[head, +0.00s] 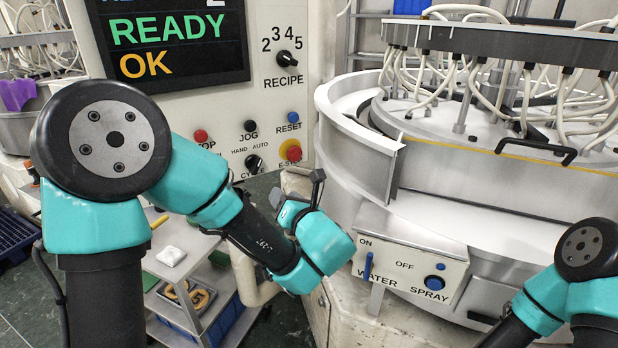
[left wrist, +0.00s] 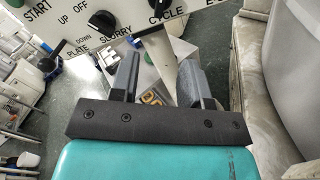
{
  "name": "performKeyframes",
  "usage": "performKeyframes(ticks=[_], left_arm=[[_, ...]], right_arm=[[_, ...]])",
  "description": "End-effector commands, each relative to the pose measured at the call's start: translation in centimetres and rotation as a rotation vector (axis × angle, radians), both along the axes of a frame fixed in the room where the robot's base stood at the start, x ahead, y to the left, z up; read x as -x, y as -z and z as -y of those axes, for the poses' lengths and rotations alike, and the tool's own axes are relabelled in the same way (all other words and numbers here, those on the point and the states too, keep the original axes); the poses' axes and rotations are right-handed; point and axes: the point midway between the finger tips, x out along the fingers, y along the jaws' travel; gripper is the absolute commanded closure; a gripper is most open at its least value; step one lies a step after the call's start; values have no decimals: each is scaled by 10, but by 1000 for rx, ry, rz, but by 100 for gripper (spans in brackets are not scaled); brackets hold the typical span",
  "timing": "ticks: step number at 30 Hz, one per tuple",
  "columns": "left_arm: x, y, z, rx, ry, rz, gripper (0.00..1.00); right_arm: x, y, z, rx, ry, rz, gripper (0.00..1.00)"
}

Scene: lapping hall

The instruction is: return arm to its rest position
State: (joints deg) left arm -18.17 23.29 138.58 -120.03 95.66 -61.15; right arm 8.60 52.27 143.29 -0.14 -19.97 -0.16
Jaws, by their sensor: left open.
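My left arm (head: 185,180) comes in from the left of the head view, bent at a large black joint. My left gripper (head: 304,200) is in front of the control panel (head: 225,125), left of the water spray box (head: 410,262). In the left wrist view the two fingers of the left gripper (left wrist: 158,76) stand apart with nothing between them. My right arm (head: 560,285) shows only in part at the lower right of the head view; its gripper is out of the picture.
The lapping machine (head: 500,165) with its hoses fills the right. A display (head: 175,40) reads READY OK. The emergency stop (head: 291,150) sits behind the left gripper. A shelf cart (head: 185,250) with small parts stands low behind the left arm.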

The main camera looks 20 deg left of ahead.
Motion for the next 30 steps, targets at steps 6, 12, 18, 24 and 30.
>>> performKeyframes(ticks=[6,12,18,24,30], left_arm=[[-1,20,-8,53,-25,-45,57],[6,101,-33,294,-158,-207,57],[48,209,-53,674,-441,-361,57],[104,294,-49,1048,-815,-394,57],[152,353,-26,1376,-1256,-285,57]], right_arm=[[0,0,0,0,0,0,100],[0,0,0,0,0,0,100],[0,0,0,0,0,0,100],[0,0,0,0,0,0,100],[0,0,0,0,0,0,100]])
